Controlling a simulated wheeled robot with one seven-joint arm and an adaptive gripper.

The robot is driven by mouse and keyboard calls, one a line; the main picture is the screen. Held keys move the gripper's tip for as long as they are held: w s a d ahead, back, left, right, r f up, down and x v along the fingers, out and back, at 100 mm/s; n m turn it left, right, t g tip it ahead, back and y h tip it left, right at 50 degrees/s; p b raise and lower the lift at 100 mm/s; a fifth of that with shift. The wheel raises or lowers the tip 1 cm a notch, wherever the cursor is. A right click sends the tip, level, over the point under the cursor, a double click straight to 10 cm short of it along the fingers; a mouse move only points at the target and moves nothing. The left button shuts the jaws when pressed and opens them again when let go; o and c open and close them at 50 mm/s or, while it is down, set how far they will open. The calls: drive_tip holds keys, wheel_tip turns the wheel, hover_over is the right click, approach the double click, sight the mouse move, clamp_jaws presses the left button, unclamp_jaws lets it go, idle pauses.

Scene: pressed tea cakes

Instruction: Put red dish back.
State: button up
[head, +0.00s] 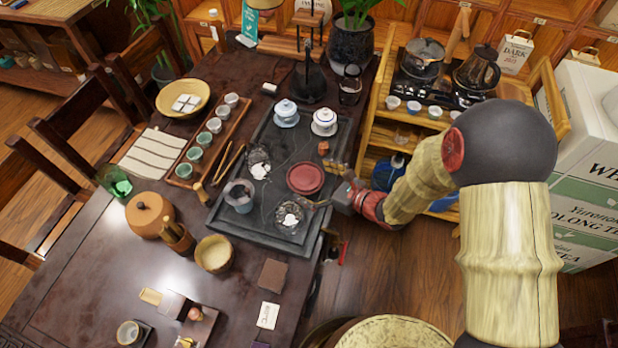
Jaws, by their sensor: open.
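The red dish (305,178) is round and lies on the dark tea tray (270,229), near its right side. It looks like a shallow dish, perhaps with a second rim under it. My gripper (326,192) reaches in from the right, low over the tray's right edge, just right of the dish. It is open and empty. One dark finger points left, below the dish and close to a glass bowl (290,218) with white pieces. Whether a finger touches the dish cannot be told.
Small golden items (336,167) stand close to my gripper. Two lidded cups (323,122) (286,113) stand at the tray's back. A grey cup (239,196) stands left of the dish. A wooden shelf (377,110) with kettles is at right. The table's front left is fairly clear.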

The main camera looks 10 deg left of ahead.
drive_tip(key=p+v, duration=0.2)
drive_tip(key=v, duration=0.8)
drive_tip(key=shift+s+d+p, duration=0.2)
drive_tip(key=shift+d+p, duration=0.1)
drive_tip(key=shift+p, duration=0.05)
drive_tip(key=s+d+r+n+g+h, duration=0.25)
drive_tip(key=s+r+n+g, duration=0.25)
drive_tip(key=s+r+n, duration=0.8)
drive_tip(key=s+d+r+n+t+h, duration=0.1)
drive_tip(key=d+r+n+h, duration=0.3)
drive_tip(key=d, duration=0.5)
drive_tip(key=s+d+r+n+t+h, duration=0.1)
drive_tip(key=d+r+n+t+h, duration=0.2)
drive_tip(key=d+r, duration=0.6)
drive_tip(key=n+h, duration=0.2)
drive_tip(key=n, duration=0.1)
drive_tip(key=shift+s+d+t, duration=0.25)
drive_tip(key=shift+d+t, duration=0.15)
